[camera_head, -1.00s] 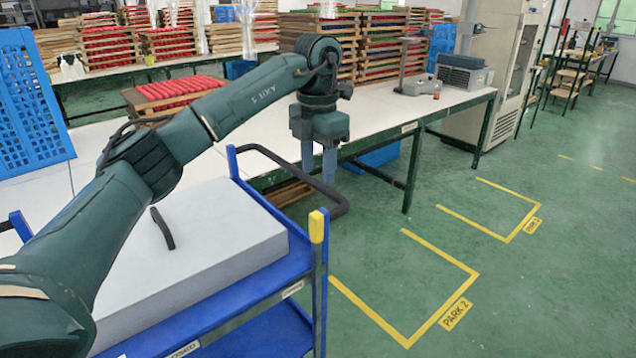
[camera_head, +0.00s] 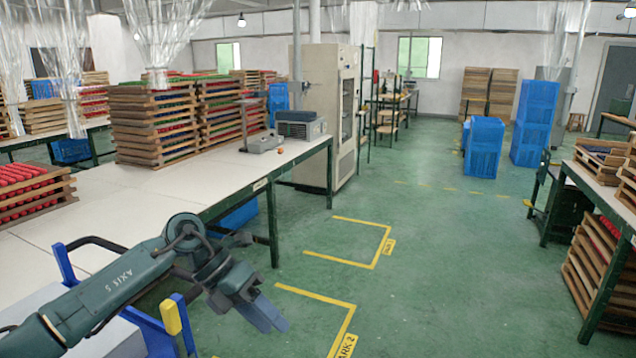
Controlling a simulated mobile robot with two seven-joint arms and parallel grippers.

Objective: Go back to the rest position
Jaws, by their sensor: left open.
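My left arm comes in from the lower left, dark green. My left gripper (camera_head: 262,312) is at its end, tilted down to the right, with its two blue-grey fingers close together in this view. It is open, and I see nothing held in it. It shows in front of the green floor, right of the yellow-capped post (camera_head: 171,317) of a blue cart (camera_head: 150,335). A light grey slab (camera_head: 35,300) lies on the cart, partly hidden by my arm. My right gripper is out of view.
A long white table (camera_head: 120,205) with stacked wooden trays (camera_head: 155,120) stands behind the arm. Yellow floor markings (camera_head: 375,250) lie right of it. Blue crates (camera_head: 484,148) stand farther back. Another table with trays (camera_head: 600,185) is at the right. The middle floor is clear.

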